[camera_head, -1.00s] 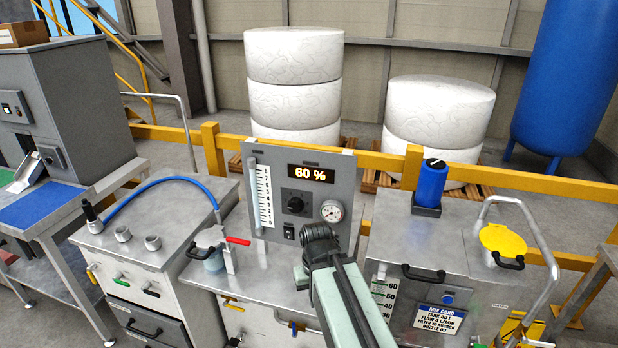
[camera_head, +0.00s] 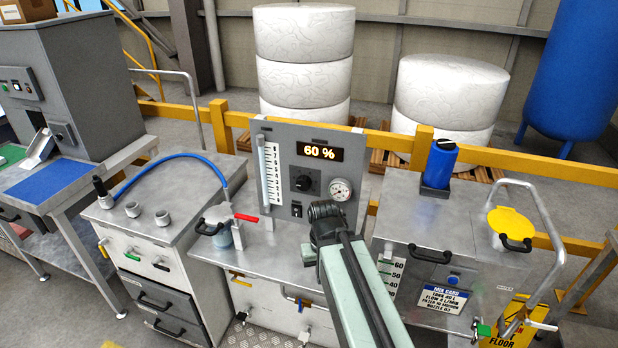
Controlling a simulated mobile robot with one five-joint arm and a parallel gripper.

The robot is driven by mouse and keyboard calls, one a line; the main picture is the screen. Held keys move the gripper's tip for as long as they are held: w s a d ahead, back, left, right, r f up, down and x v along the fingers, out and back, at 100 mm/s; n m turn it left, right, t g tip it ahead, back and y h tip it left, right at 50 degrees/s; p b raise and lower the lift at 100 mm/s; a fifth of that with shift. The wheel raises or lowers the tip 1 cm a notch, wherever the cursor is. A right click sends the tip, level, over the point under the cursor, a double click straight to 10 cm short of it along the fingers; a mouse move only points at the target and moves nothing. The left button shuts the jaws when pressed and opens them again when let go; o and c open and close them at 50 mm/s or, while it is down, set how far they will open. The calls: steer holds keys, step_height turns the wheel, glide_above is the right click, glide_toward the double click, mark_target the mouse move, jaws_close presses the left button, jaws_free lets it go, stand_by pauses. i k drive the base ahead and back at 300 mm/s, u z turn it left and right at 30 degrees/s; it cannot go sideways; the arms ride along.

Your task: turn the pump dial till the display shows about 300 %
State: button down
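The grey pump panel (camera_head: 340,151) stands upright on the middle steel cabinet. Its display (camera_head: 320,152) reads 60 %. The black pump dial (camera_head: 302,183) sits below the display, with a small black switch (camera_head: 296,209) under it and a round gauge (camera_head: 340,190) to its right. My gripper (camera_head: 322,211) is in front of the panel, below and right of the dial and apart from it in the picture. My dark wrist hides the fingers, so I cannot see whether they are open or what they touch.
A sight tube with a scale (camera_head: 268,172) stands at the panel's left edge. A jar with a black handle and red lever (camera_head: 221,228) is to the left. A steel tank (camera_head: 425,235) with a blue bottle (camera_head: 439,164) and yellow lid (camera_head: 511,222) is on the right.

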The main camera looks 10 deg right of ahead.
mark_target(304, 183)
steer(key=u, duration=0.4)
steer(key=k, duration=1.1)
steer(key=u, duration=1.2)
steer(key=i, duration=1.2)
steer(key=z, duration=0.2)
